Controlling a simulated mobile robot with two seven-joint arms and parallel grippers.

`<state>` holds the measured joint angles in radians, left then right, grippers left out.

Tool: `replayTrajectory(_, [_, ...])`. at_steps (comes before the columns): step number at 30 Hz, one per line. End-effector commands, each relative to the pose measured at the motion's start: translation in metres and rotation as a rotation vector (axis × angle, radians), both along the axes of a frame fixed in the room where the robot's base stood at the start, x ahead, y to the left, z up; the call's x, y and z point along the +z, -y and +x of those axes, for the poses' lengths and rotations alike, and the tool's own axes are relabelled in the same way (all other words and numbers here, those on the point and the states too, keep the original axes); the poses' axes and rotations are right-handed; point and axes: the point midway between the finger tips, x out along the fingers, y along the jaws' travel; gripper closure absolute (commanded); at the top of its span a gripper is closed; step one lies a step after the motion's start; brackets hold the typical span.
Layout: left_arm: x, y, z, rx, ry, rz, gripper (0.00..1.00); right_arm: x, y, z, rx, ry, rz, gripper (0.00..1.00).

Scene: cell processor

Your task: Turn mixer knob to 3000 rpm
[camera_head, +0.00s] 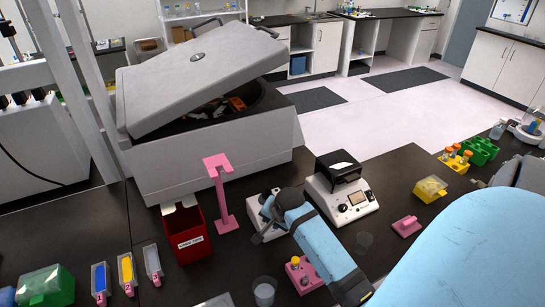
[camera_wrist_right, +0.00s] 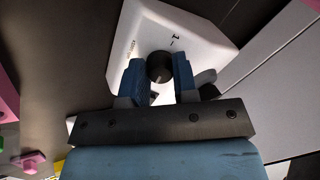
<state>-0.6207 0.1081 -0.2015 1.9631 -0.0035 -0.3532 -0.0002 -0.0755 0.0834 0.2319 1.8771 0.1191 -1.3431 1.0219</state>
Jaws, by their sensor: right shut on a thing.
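The mixer is a small white box (camera_wrist_right: 190,30) with dark print on its face and a round black knob (camera_wrist_right: 160,67) in the right wrist view. My right gripper (camera_wrist_right: 159,80) has its two blue fingers on either side of the knob and is shut on it. In the head view my right arm reaches in from the lower right, and its gripper (camera_head: 268,204) covers much of the white mixer (camera_head: 270,234). The knob and its setting cannot be read there. My left gripper is not in view.
A white device with a black lid (camera_head: 345,198) stands close to the right of the mixer. A pink stand (camera_head: 222,195) and a red box (camera_head: 188,238) are to its left, a large open centrifuge (camera_head: 220,150) behind. A pink block (camera_head: 303,275) and clear cup (camera_head: 264,292) are in front.

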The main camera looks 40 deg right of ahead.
Motion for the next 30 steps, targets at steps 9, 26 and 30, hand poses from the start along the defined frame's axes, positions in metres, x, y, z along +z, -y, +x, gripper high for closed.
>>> replayTrajectory(9, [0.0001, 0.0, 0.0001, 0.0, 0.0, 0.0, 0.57, -0.0006, -0.0002, -0.0002, -0.054, 0.008, 0.03, 0.97])
replayTrajectory(26, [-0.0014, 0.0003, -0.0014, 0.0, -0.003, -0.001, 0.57, -0.0002, 0.0, 0.0, -0.056, 0.009, 0.03, 0.47])
replayTrajectory(30, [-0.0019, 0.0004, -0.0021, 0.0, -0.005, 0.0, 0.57, -0.0001, 0.0, 0.0, -0.056, 0.009, 0.03, 0.47])
